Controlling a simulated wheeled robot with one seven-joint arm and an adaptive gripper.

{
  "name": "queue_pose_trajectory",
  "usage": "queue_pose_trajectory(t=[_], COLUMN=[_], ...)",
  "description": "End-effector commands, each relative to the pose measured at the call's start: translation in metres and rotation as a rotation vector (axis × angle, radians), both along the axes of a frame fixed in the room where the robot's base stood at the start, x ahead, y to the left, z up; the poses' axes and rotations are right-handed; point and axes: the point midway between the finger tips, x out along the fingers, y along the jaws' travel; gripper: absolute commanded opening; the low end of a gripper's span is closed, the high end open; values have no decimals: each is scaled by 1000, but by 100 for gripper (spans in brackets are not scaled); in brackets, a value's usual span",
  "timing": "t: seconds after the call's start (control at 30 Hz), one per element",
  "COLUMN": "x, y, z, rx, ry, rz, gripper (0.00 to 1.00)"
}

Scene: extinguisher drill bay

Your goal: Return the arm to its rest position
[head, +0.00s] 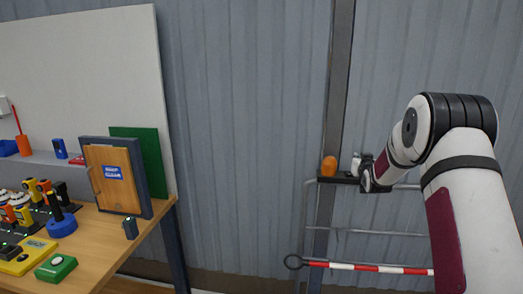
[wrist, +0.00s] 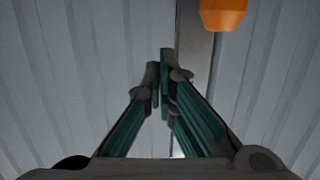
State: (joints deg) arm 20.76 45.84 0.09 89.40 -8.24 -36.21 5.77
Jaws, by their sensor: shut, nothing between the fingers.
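My arm reaches in from the right in the head view, its wrist bent toward the grey wall. My gripper (wrist: 160,68) shows in the wrist view with its green-sided dark fingers closed together at the tips and nothing between them. In the head view the dark gripper body (head: 374,175) is near the metal post, and its fingertips are hard to make out. An orange object (head: 329,166) is just left of the gripper there. It also shows at the top right of the wrist view (wrist: 222,14), apart from the fingers.
A wooden table (head: 130,246) at left carries several devices, a clipboard-like wooden panel (head: 115,180) and a green box (head: 56,267). A metal rail frame (head: 350,231) and a red-and-white bar (head: 366,267) stand below my gripper. The space between table and rail looks clear.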

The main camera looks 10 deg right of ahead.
Motion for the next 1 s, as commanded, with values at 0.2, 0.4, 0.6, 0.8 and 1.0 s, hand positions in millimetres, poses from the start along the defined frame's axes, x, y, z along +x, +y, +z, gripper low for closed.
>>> queue_pose_trajectory(t=[0.2, 0.4, 0.6, 0.8, 1.0], x=[-31, -90, -167, -257, -357], y=[44, 95, 143, 187, 224], z=[59, 105, 135, 148, 144], rx=[16, 44, 66, 88, 106], ry=[99, 235, 370, 506, 643], rz=[21, 46, 77, 114, 158], gripper=[0, 0, 0, 0, 0])
